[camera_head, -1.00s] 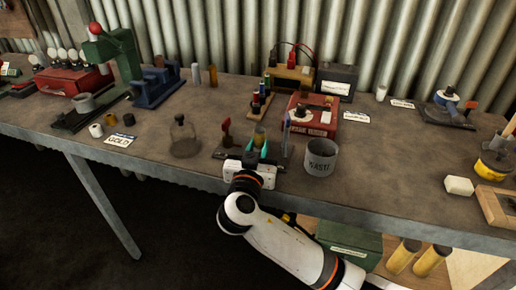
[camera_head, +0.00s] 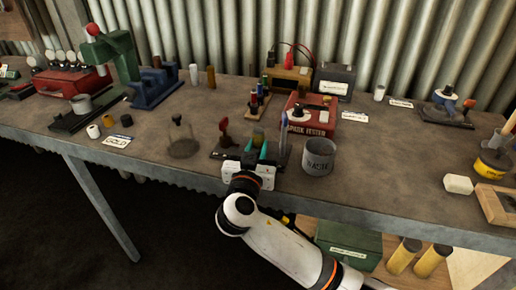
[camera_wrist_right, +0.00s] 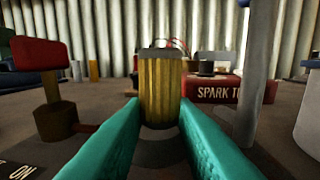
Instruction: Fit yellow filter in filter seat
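The yellow filter (camera_wrist_right: 160,85), a ribbed upright cylinder with a dark top, is between the teal fingertips of my right gripper (camera_wrist_right: 160,112). The fingertips appear to touch its sides. In the head view the filter (camera_head: 258,136) is small and partly hidden by the right gripper (camera_head: 255,149), over a dark plate (camera_head: 222,153). A dark round patch (camera_wrist_right: 160,152) below the filter may be the filter seat; I cannot tell whether the filter rests in it. My left gripper is not in view.
A red-handled lever (camera_wrist_right: 45,85) stands left of the filter; a grey post (camera_wrist_right: 257,70) stands right. A glass bowl (camera_head: 183,140) is left of the plate, a grey waste tin (camera_head: 319,157) right. The red spark tester (camera_head: 310,120) stands behind.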

